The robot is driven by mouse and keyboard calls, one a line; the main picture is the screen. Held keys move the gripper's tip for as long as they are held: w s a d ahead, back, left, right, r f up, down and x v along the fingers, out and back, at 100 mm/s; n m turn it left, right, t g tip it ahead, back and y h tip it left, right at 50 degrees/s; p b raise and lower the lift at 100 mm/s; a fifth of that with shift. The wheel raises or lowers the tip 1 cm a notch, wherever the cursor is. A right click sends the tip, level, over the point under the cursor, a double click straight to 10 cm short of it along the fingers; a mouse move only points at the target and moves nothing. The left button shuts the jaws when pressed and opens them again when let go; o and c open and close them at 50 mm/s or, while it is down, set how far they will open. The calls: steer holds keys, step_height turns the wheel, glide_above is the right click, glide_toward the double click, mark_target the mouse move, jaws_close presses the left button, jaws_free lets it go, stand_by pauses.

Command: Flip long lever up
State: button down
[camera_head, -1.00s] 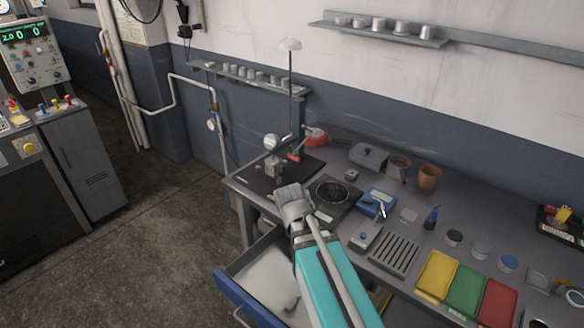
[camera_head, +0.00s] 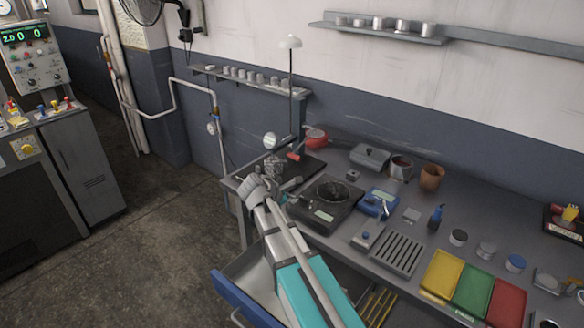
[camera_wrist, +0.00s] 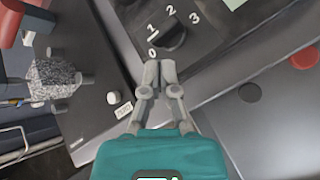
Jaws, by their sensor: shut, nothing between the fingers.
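My gripper (camera_head: 258,188) is at the left end of the bench, by the dark base plate (camera_head: 312,165). In the wrist view my gripper (camera_wrist: 160,72) has its fingertips together and empty. They lie just below a black rotary knob (camera_wrist: 170,38) marked 0 to 3, seemingly above the panel; contact cannot be told. A small pale toggle (camera_wrist: 113,98) with a label stands left of the fingers. A red handle (camera_head: 294,156) shows over the plate, and a red part (camera_wrist: 10,22) is at the wrist view's upper left. I cannot tell which part is the long lever.
A speckled block (camera_wrist: 58,80) with grey pegs is left of the toggle. Right of my gripper are a round-topped black device (camera_head: 332,192) and a blue device (camera_head: 379,202). An open drawer (camera_head: 236,296) juts out below the bench.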

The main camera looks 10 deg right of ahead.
steer(key=w+a+r+n+t, duration=0.1)
steer(key=w+n, duration=0.1)
steer(key=w+a+r+n+t+h+b, duration=0.1)
steer(key=w+n, duration=0.1)
steer(key=w, duration=0.1)
steer(key=w+a+n+h, duration=0.1)
steer(key=w+n, duration=0.2)
steer(key=shift+r+t+b, duration=0.4)
steer(key=shift+w+a+r+n+t+h, duration=0.3)
steer(key=shift+w+n, duration=0.15)
steer(key=shift+n, duration=0.15)
steer(key=shift+f, duration=0.1)
steer(key=b+x, duration=0.3)
steer(key=x, duration=0.6)
steer(key=shift+w+d+f+b, duration=0.15)
steer(key=shift+w+f+b, duration=0.1)
steer(key=shift+b, duration=0.1)
steer(key=shift+w+d+r, duration=0.1)
steer(key=shift+w+d, duration=0.05)
steer(key=shift+d, duration=0.1)
steer(key=shift+r+p, duration=1.95)
steer(key=shift+p, duration=0.1)
steer(key=shift+d+r, duration=0.1)
